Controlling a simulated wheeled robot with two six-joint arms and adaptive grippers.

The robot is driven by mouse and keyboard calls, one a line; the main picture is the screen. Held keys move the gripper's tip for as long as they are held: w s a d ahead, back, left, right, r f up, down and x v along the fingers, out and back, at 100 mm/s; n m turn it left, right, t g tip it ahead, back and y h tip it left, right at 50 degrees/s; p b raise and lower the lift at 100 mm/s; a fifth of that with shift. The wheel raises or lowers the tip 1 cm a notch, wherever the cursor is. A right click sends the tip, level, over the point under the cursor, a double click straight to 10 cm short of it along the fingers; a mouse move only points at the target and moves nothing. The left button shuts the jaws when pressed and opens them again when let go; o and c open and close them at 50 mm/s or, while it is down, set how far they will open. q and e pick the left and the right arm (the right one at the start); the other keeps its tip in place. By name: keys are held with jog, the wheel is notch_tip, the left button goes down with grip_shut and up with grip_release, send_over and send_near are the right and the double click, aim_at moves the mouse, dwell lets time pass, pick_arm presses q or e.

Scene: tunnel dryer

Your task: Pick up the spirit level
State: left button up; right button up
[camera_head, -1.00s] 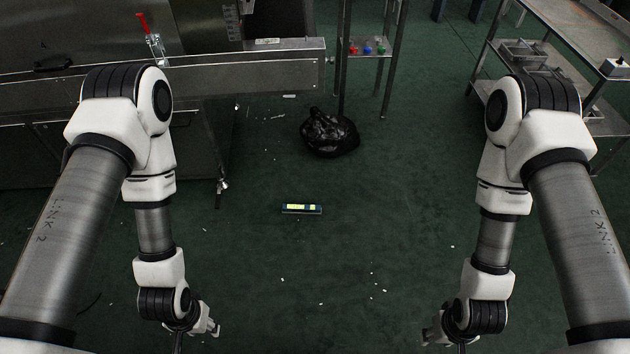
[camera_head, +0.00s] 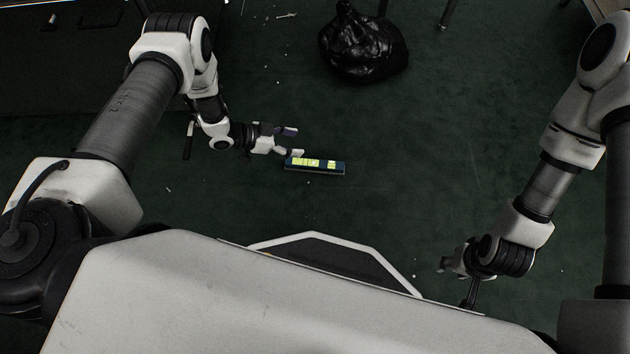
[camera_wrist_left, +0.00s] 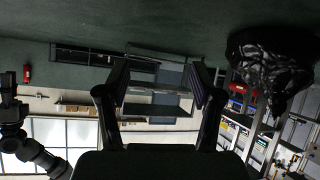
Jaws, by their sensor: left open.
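The spirit level (camera_head: 316,165) is a dark bar with bright yellow-green panels, lying flat on the green floor in the head view. My left gripper (camera_head: 293,142) is open at the level's left end and looks empty; whether it touches the level I cannot tell. In the left wrist view the two fingers of my left gripper (camera_wrist_left: 160,85) stand apart with nothing between them, and the level is not seen there. My right gripper (camera_head: 445,264) is low on the right, well away from the level; its fingers are too small to read.
A black garbage bag (camera_head: 362,42) sits on the floor beyond the level, and also shows in the left wrist view (camera_wrist_left: 270,65). Dark machinery (camera_head: 60,55) stands at the far left. The floor right of the level is clear apart from small white bits.

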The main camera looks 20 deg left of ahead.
aim_at(314, 163)
pick_arm(q)
jog(key=f+m+b, duration=0.1)
jog(key=f, duration=0.2)
jog(key=a+f+m+g+h+b, duration=0.1)
jog(key=f+b, duration=0.1)
jog(key=f, duration=0.2)
jog(key=a+f+m+b, duration=0.1)
jog(key=f+b, duration=0.1)
jog(key=f, duration=0.1)
jog(key=shift+f+m+g, duration=0.3)
jog(key=shift+m+g, duration=0.1)
jog(key=shift+h, duration=0.3)
jog(key=b+x, duration=0.2)
jog(key=x, duration=0.1)
jog(key=b+x, duration=0.2)
jog(key=x, duration=0.1)
jog(key=shift+w+d+f+b, duration=0.1)
jog(key=shift+d+f+b, duration=0.1)
jog(key=shift+f+b, duration=0.25)
jog(key=shift+w+d, duration=0.1)
jog(key=shift+d, duration=0.2)
jog(key=shift+r, duration=0.1)
pick_arm(e)
notch_tip(314, 163, down, 14)
jog(key=shift+w+r, duration=0.2)
jog(key=shift+w, duration=0.1)
pick_arm(q)
grip_shut()
